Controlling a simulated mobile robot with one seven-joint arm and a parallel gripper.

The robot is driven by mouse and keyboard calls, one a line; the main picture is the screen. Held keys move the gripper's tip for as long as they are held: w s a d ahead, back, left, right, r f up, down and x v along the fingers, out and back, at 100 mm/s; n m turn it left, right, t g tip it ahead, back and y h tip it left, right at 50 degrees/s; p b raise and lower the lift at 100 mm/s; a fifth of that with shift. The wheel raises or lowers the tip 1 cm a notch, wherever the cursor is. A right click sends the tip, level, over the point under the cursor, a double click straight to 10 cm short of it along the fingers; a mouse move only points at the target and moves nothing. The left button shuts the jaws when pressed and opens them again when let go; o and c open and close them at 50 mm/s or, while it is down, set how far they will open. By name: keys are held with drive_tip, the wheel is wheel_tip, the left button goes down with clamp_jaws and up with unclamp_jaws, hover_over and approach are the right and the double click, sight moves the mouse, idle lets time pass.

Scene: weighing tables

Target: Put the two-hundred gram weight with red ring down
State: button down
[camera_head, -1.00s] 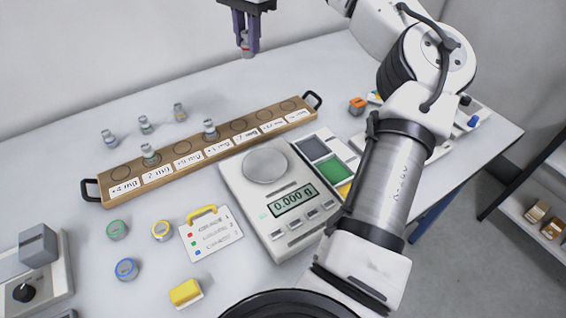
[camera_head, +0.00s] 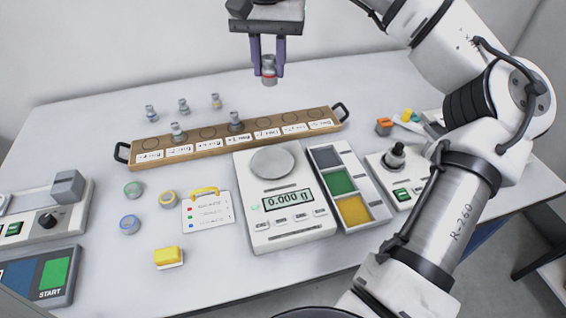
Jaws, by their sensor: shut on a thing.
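The scale (camera_head: 245,200) stands in front of the rack with an empty pan (camera_head: 271,163) and reads 0.000 g.
Several small weights (camera_head: 184,106) stand behind the rack at left. A three-colour tray (camera_head: 340,183) is right of the scale. A card (camera_head: 207,212), a yellow block (camera_head: 168,256) and several round ringed items (camera_head: 129,224) lie at front left.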

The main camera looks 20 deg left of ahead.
drive_tip(key=shift+s+f, duration=0.15)
wheel_tip(320, 180, down, 20)
drive_tip(key=shift+r+p, duration=0.15)
drive_tip(key=shift+p, duration=0.9)
drive_tip(key=shift+f, duration=0.2)
drive_tip(key=c, duration=1.2)
unclamp_jaws()
drive_tip(key=shift+r, duration=0.15)
drive_tip(key=shift+r, duration=0.2)
wheel_tip(320, 180, up, 12)
drive_tip(key=shift+f+b, duration=0.1)
drive_tip(key=shift+b, duration=0.65)
